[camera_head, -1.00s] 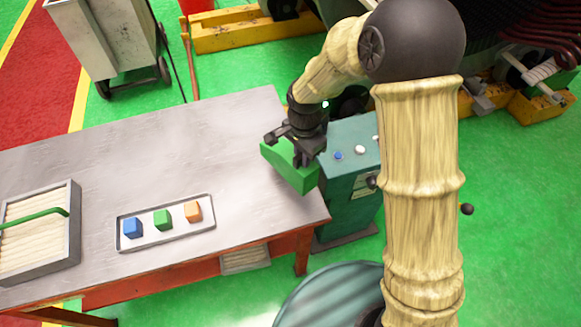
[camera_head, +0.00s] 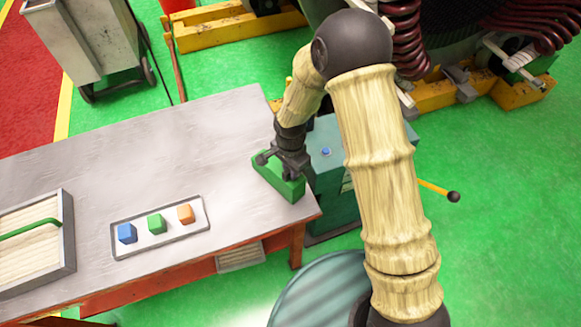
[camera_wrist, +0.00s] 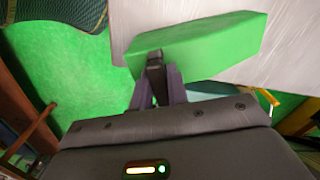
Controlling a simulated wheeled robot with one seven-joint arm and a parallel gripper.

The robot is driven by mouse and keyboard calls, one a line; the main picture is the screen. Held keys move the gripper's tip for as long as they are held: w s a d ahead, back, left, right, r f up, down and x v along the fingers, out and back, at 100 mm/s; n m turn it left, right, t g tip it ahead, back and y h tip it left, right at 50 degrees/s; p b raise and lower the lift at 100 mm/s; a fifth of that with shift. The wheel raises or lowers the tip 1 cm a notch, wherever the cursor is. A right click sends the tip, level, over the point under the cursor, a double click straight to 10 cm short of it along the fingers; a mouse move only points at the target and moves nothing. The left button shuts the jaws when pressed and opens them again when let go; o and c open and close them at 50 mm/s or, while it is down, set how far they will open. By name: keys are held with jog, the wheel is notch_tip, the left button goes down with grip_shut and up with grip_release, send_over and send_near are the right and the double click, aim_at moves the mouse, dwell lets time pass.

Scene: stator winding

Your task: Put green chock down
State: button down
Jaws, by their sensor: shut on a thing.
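The green chock (camera_head: 278,180) is a long green block at the right end of the grey metal table (camera_head: 190,165). My gripper (camera_head: 291,165) is shut on it from above. In the wrist view the chock (camera_wrist: 215,45) spans the frame above my gripper's fingers (camera_wrist: 157,75), with the grey table top behind its right part and green floor behind its left part. The chock is at or very close to the table top; I cannot tell whether it touches.
A tray (camera_head: 183,232) holds a blue block (camera_head: 127,233), a small green block (camera_head: 157,223) and an orange block (camera_head: 185,213). A framed box (camera_head: 67,235) with a green handle lies at left. A teal cabinet (camera_head: 325,205) stands beside the table's right end. The table's middle is clear.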

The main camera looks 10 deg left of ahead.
jog(key=shift+f, duration=0.1)
jog(key=c, duration=1.4)
grip_release()
jog(key=shift+o, duration=0.2)
notch_tip(320, 180, up, 12)
jog(key=b, duration=0.3)
jog(key=shift+d, duration=0.1)
